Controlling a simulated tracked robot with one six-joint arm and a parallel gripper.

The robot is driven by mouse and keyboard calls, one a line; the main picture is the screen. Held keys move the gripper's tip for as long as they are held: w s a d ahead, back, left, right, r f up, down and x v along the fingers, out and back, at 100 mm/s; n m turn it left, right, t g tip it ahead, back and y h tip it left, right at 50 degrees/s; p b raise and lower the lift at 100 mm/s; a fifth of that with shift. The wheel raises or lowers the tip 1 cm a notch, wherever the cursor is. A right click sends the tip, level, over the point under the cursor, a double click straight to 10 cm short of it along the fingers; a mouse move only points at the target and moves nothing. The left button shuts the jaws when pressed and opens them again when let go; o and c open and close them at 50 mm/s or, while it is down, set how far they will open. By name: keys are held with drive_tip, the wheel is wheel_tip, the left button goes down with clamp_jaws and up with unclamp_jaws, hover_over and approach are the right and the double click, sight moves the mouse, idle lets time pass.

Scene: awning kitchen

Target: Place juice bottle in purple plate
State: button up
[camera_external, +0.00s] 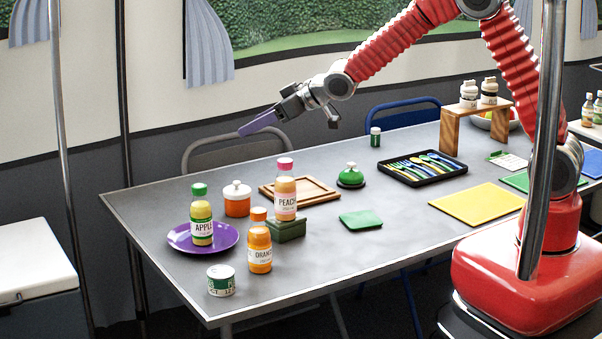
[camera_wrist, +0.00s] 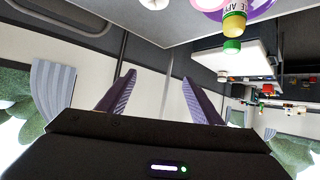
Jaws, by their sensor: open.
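The purple plate (camera_external: 230,240) lies near the left end of the grey table. A juice bottle labelled APPLE (camera_external: 202,228), with a green cap, stands upright on it. The bottle (camera_wrist: 235,22) and plate (camera_wrist: 265,8) also show at the top right of the wrist view, partly cut off. A PEACH bottle (camera_external: 285,200) with a pink cap stands on a small green box (camera_external: 288,231). An ORANGE bottle (camera_external: 260,248) stands on the table right of the plate. My gripper (camera_external: 256,126) is open and empty, raised above the table's far edge, well apart from the bottles; its fingers (camera_wrist: 158,82) show apart.
A white-and-green can (camera_external: 221,281), an orange jar (camera_external: 237,204) and a wooden tray (camera_external: 310,194) stand near the plate. A green bell (camera_external: 350,177) and a black cutlery tray (camera_external: 395,172) lie farther right. The front middle of the table is clear.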

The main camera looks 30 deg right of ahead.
drive_tip(key=s+d+r+m+h, duration=0.1)
drive_tip(key=s+d+r+h, duration=0.2)
drive_tip(key=d, duration=0.5)
drive_tip(key=s+d+r+m+g, duration=0.15)
drive_tip(key=s+d+r, duration=0.25)
drive_tip(key=d, duration=0.4)
drive_tip(key=s+d+r+m+t+h, duration=0.1)
drive_tip(key=s+d+r+m+h, duration=0.2)
drive_tip(key=d, duration=0.5)
drive_tip(key=s+d+g, duration=0.1)
drive_tip(key=s+d, duration=0.3)
drive_tip(key=s, duration=0.4)
drive_tip(key=s+d+m+g, duration=0.1)
drive_tip(key=s+d, duration=0.4)
drive_tip(key=s, duration=0.3)
drive_tip(key=s+d+f+m+g, duration=0.1)
drive_tip(key=s+d, duration=0.4)
drive_tip(key=s, duration=0.4)
drive_tip(key=shift+g+h, duration=0.3)
drive_tip(key=shift+g, duration=0.05)
